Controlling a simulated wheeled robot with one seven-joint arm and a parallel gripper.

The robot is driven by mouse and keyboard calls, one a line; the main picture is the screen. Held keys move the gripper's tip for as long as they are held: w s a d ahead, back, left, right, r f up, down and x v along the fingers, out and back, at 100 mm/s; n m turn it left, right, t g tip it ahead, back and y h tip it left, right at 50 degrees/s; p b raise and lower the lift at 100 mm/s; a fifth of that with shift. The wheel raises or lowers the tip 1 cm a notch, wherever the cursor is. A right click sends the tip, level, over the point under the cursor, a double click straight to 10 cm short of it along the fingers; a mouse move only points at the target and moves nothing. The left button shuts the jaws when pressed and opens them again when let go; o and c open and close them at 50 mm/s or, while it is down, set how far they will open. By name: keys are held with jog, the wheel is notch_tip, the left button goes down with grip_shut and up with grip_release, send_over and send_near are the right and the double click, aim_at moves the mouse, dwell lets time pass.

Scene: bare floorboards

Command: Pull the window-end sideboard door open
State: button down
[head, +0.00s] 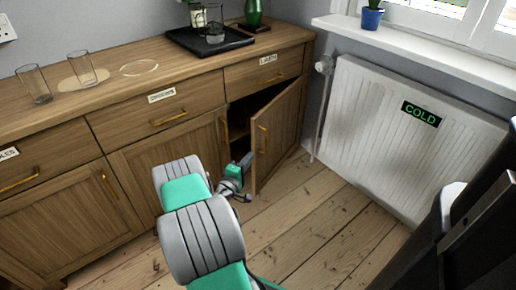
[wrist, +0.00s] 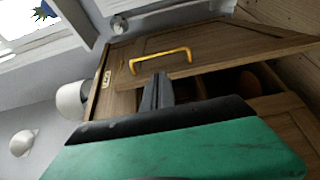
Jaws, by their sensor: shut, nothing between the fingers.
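The window-end sideboard door (head: 283,125) is the rightmost wooden door. It stands partly open, swung outward with its hinge side to the right, and a dark gap (head: 238,118) shows behind it. Its brass handle (head: 263,140) is on the outer face. My gripper (head: 246,161) is low by the door's free edge, shut and empty. In the wrist view, the closed fingers (wrist: 157,80) point toward the door (wrist: 210,42), just below the brass handle (wrist: 160,58) in the picture, and are not around it. Whether they touch the door is unclear.
The sideboard top (head: 120,85) holds glasses (head: 80,68) and a black tray (head: 210,40). A white radiator (head: 400,130) labelled COLD stands under the window sill, to the right of the door. Bare floorboards (head: 310,215) lie clear in front of the door.

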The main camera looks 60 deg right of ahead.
aim_at(259, 143)
jog(key=d+b, duration=0.2)
jog(key=d, duration=0.7)
jog(key=shift+d, duration=0.45)
jog(key=shift+s+r, duration=0.1)
